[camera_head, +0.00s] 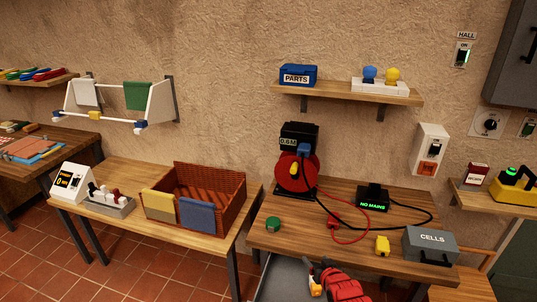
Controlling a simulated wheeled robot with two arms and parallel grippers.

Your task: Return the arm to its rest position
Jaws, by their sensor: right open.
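My right gripper (318,268) shows at the bottom centre, red with dark fingers, in front of the right-hand table (345,237). It is open, and I see nothing held between its fingers. A small orange and white item (315,288) shows just beside it; I cannot tell whether they touch. The gripper is over or near a grey open drawer (278,282) at the table's front edge. The rest of my right arm is mostly below the picture. My left gripper is not in view.
On the table are a red cable reel (297,172), a black box reading NO MAINS (373,198), a green round item (273,223), a yellow item (382,246) and a grey CELLS box (430,244). A red crate (207,180) stands on the left table.

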